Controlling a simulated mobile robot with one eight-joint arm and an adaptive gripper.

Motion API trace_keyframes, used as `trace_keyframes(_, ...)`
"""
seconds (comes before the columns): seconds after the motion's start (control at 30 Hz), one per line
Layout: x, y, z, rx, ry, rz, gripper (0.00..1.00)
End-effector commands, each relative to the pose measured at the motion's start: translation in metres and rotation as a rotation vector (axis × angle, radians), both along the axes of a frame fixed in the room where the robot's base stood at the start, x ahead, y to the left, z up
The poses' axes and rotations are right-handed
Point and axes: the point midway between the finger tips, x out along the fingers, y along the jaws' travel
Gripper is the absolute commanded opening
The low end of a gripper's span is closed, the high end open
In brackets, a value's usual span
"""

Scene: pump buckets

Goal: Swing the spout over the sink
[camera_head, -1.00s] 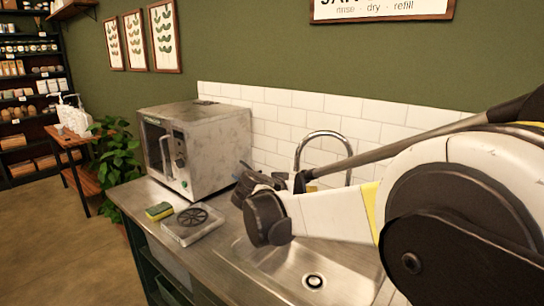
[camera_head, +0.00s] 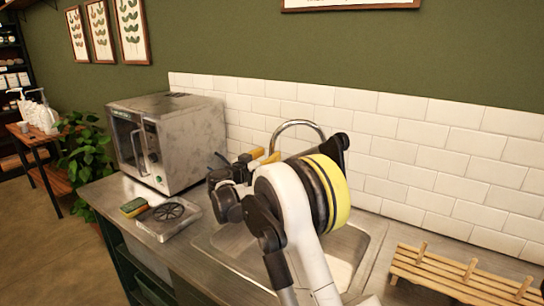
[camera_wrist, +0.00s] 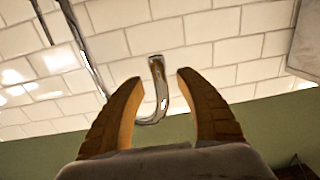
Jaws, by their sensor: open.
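The chrome spout (camera_head: 298,124) arches up behind my arm in the head view, against the tiled wall. Its lower parts are hidden by my arm. In the wrist view the hooked chrome end of the spout (camera_wrist: 157,68) shows between the two yellow-brown fingers of my gripper (camera_wrist: 157,85). The fingers stand open on either side, with a gap visible to each. In the head view my gripper (camera_head: 261,156) is beside the left of the arch. The steel sink (camera_head: 349,242) lies below, its middle covered by my arm.
A metal box-shaped appliance (camera_head: 172,138) stands left of the sink. A sponge (camera_head: 133,207) and a square plate with a round grille (camera_head: 169,216) lie on the counter's left part. A wooden slatted rack (camera_head: 455,281) sits right of the sink.

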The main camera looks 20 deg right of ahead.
Motion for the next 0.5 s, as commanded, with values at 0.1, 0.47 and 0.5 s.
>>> trace_keyframes(0.1,0.009,-0.013,-0.001,0.000,0.000,-0.001,0.42)
trace_keyframes(0.47,0.014,-0.019,0.001,0.001,0.001,0.000,0.42)
trace_keyframes(0.5,0.014,-0.019,0.001,0.001,0.001,0.000,0.42)
